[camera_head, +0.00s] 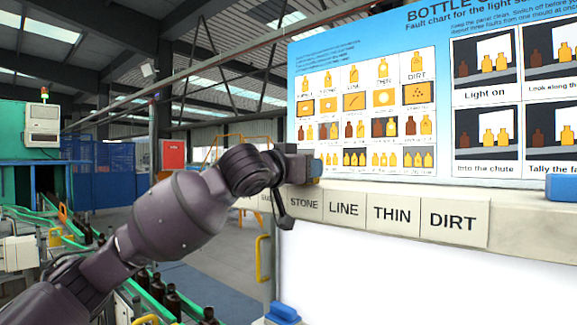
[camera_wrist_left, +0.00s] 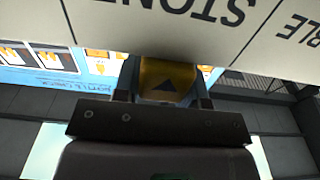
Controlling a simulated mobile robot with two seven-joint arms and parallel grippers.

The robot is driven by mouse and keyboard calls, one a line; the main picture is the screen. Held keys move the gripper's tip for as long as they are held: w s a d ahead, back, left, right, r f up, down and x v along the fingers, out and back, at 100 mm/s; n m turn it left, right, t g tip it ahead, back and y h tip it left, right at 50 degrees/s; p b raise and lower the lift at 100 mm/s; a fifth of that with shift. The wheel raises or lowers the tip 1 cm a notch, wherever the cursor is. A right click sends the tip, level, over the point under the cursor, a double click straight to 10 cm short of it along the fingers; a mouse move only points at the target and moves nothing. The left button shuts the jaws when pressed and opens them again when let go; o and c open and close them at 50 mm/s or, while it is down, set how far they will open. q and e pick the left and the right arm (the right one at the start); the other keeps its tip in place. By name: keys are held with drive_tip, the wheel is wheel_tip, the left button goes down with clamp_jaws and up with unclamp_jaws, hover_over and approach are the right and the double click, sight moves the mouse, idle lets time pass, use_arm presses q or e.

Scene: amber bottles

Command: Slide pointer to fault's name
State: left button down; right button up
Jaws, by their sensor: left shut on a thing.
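The pointer is a small yellow block with a dark triangle (camera_wrist_left: 162,84), held between the fingers of my left gripper (camera_wrist_left: 161,94). In the head view my left gripper (camera_head: 313,168) is at the left end of the ledge, in front of the chart, shut on the pointer, which it mostly hides. The pointer is just above the STONE label (camera_head: 304,204), within that label's width in the wrist view. The LINE (camera_head: 344,209), THIN (camera_head: 392,215) and DIRT (camera_head: 453,222) labels run to the right. A label left of STONE is mostly hidden by my arm. My right gripper is out of view.
The fault chart (camera_head: 440,100) stands upright behind the ledge (camera_head: 530,225). A blue block (camera_head: 562,187) sits on the ledge at the right. The ledge between it and my gripper looks clear. Another blue piece (camera_head: 283,312) is low down. A bottle conveyor (camera_head: 150,290) runs at the left.

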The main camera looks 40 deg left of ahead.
use_arm(q)
drive_tip(key=shift+d, duration=0.45)
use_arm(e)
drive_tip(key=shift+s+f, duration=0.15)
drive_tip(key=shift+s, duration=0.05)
use_arm(q)
drive_tip(key=c, duration=0.8)
unclamp_jaws()
drive_tip(key=shift+c, duration=0.2)
drive_tip(key=shift+o, duration=0.8)
drive_tip(key=s+a+b, duration=0.1)
drive_tip(key=s+b, duration=0.1)
drive_tip(key=s, duration=0.8)
drive_tip(key=shift+s, duration=0.4)
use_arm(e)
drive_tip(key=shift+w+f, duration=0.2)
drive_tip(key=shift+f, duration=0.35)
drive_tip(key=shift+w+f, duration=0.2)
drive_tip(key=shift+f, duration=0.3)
